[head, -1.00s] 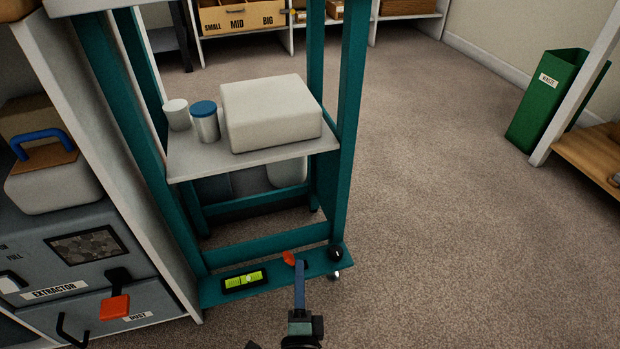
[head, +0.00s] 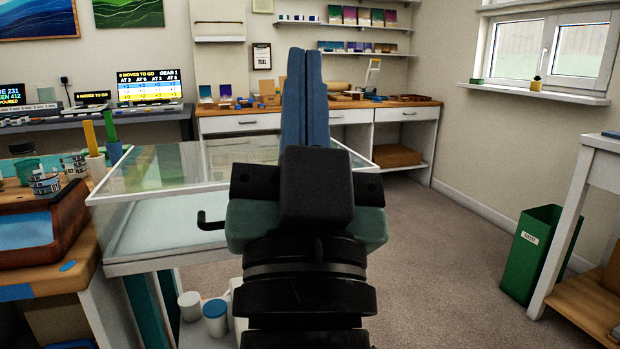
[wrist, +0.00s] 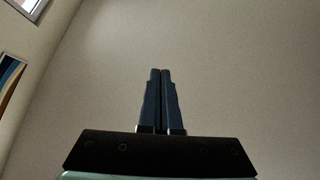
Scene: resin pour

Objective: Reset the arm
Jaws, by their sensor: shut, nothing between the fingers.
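My gripper (head: 303,55) stands upright in the middle of the head view, its two blue fingers pointing up and pressed together, with nothing between them. In the wrist view my gripper (wrist: 160,75) also shows its fingers side by side against a plain wall. My arm hides part of the glass-lidded case and the back bench behind it.
A clear-lidded case (head: 150,262) stands just left of my arm. A wooden bench (head: 60,285) with a brown tray (head: 72,226) is at the left. A green bin (head: 530,255) and a white-legged table (head: 605,145) are at the right. Carpet (head: 440,270) between is clear.

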